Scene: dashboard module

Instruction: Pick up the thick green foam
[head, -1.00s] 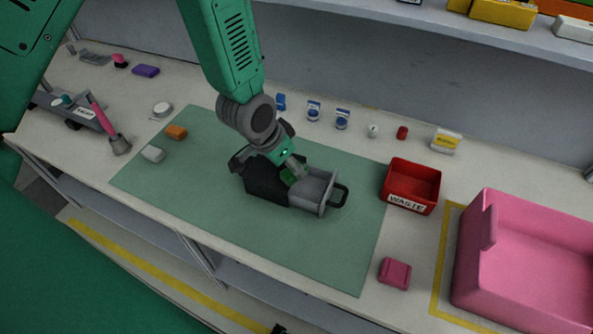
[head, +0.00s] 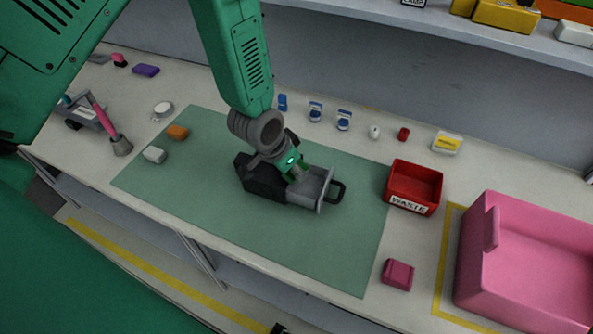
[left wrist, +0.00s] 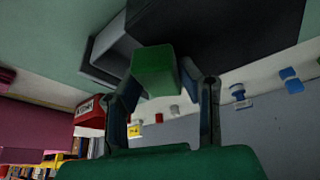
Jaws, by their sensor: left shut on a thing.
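The dark dashboard module (head: 262,182) lies on the green mat, with its grey drawer (head: 318,192) pulled out to the right. My left gripper (head: 299,176) reaches down over the drawer from above. In the left wrist view, the green foam block (left wrist: 157,72) sits between the two fingers of my left gripper (left wrist: 165,90), which is shut on it. Behind it in that view are the dark module (left wrist: 235,30) and the grey drawer (left wrist: 112,48). In the head view the foam is mostly hidden by the gripper. My right gripper is not in view.
A red waste bin (head: 414,187) and a large pink bin (head: 525,262) stand to the right. A pink block (head: 397,274) lies near the front edge. Orange (head: 178,132) and white (head: 154,155) blocks lie left. Small items line the back; the mat's front is clear.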

